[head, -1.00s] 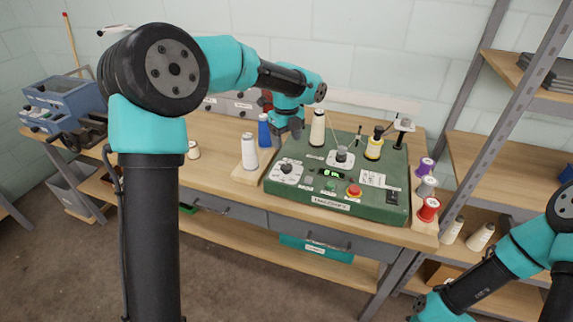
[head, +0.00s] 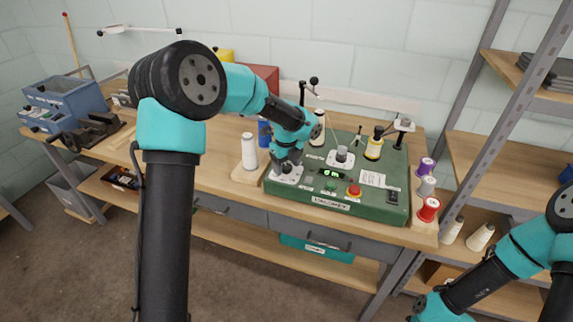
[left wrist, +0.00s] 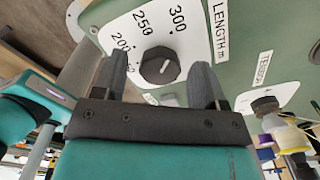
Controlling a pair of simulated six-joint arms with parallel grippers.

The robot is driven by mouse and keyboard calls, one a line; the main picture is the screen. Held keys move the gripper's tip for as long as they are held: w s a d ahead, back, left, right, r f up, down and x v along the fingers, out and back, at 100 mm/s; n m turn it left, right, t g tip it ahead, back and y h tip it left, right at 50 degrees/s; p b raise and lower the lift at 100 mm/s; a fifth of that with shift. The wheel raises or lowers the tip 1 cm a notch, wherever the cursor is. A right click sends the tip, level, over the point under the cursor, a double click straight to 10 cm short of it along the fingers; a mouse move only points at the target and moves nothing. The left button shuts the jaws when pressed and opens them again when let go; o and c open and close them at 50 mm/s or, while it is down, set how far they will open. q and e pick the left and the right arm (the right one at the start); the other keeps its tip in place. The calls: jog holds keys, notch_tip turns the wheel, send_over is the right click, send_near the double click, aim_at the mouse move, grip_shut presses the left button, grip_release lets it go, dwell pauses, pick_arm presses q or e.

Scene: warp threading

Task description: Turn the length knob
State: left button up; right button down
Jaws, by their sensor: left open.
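The length knob (left wrist: 160,66) is a dark faceted knob on a white dial plate (left wrist: 190,37) marked 200, 250 and 300, with a LENGTH label (left wrist: 219,30) beside it. In the head view the knob (head: 287,168) is at the left front of the green machine (head: 350,205). My left gripper (left wrist: 160,78) is open, its two fingers on either side of the knob in the left wrist view. I cannot tell whether they touch it. In the head view my left gripper (head: 285,160) is just over the dial. My right gripper is not clearly in view; only my right arm shows.
A white thread cone (head: 249,152) stands on a wooden block left of the machine. A tension knob (left wrist: 264,105) is nearby on the panel. A red button (head: 354,190), a yellow-banded spool (head: 374,147) and a red spool (head: 428,210) are further right.

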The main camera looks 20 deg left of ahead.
pick_arm(q)
jog(key=c, duration=0.9)
